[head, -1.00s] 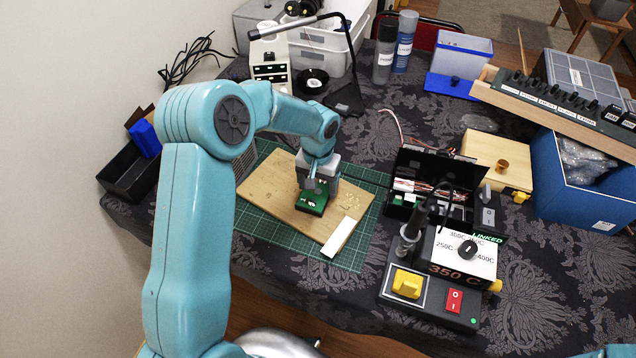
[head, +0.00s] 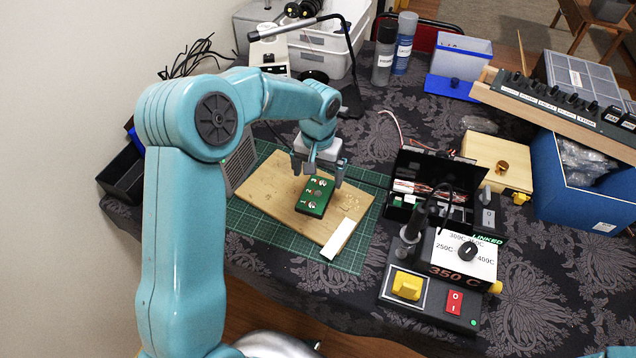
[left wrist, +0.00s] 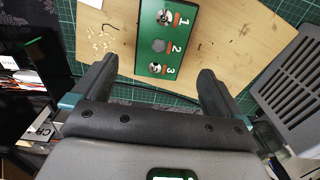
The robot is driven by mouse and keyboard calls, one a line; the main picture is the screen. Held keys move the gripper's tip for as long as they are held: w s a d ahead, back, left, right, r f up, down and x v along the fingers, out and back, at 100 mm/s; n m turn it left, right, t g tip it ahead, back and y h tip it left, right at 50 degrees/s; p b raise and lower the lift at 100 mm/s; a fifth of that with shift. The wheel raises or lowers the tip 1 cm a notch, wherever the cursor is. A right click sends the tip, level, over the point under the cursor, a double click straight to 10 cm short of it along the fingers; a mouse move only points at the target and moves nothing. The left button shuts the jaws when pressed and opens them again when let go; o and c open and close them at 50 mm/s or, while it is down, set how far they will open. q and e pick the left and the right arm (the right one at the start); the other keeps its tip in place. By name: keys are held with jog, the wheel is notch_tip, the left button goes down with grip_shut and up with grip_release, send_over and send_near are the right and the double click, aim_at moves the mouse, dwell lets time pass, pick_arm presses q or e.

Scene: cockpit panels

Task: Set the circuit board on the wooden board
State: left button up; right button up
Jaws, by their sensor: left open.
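The green circuit board (head: 315,196), marked 1, 2 and 3, lies on the wooden board (head: 268,190). In the left wrist view the circuit board (left wrist: 150,44) lies flat on the wooden board (left wrist: 223,50), beyond my fingertips. My left gripper (head: 318,168) is open and empty, its fingers apart, above and behind the circuit board. In the left wrist view its two fingers (left wrist: 158,75) stand wide apart with nothing between them. My right gripper is not in view.
A green cutting mat (head: 255,228) lies under the wooden board, and a white strip (head: 339,238) lies on its front right. A soldering station (head: 435,275) and an open black case (head: 425,185) stand to the right. A grey vented unit (head: 240,160) stands at left.

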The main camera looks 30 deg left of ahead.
aim_at(318, 190)
pick_arm(q)
notch_tip(318, 190, up, 7)
jog(key=shift+f, duration=0.15)
dwell(0.4)
